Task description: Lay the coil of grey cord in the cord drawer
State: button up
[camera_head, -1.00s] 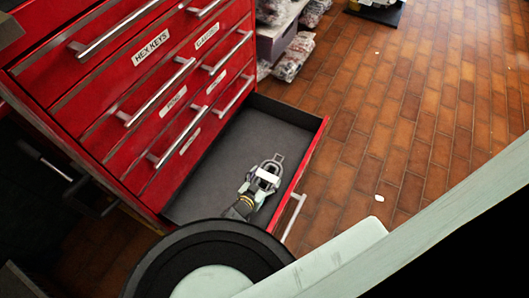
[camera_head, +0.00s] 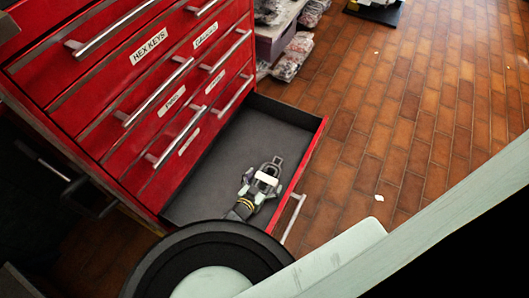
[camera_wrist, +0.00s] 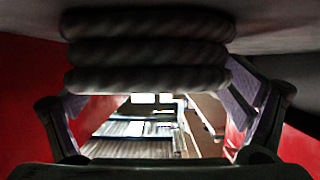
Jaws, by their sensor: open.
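The open cord drawer (camera_head: 236,143) is the bottom drawer of the red cabinet, with a dark grey floor and a red front. My gripper (camera_head: 267,174) is down inside it, close to its front wall. In the wrist view my gripper (camera_wrist: 160,108) is open, with a finger at each side. The coil of grey cord (camera_wrist: 148,52) shows there as thick dark strands at the top, between the fingers and against the grey floor. A gap shows between the strands and at least the left finger. In the head view I cannot make out the coil clearly.
The red cabinet (camera_head: 110,95) has several closed drawers with bar handles above the open one. Bagged items (camera_head: 292,57) lie beside a grey bin (camera_head: 276,38) behind it. The brick-patterned floor (camera_head: 420,110) to the right is mostly clear, with small white scraps.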

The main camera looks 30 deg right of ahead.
jog(key=shift+r, duration=0.1)
jog(key=shift+s+a+r, duration=0.1)
jog(key=shift+a+r, duration=0.05)
jog(key=shift+a, duration=0.1)
jog(key=p+v, duration=0.1)
jog(key=v, duration=1)
jog(key=shift+s+a, duration=0.15)
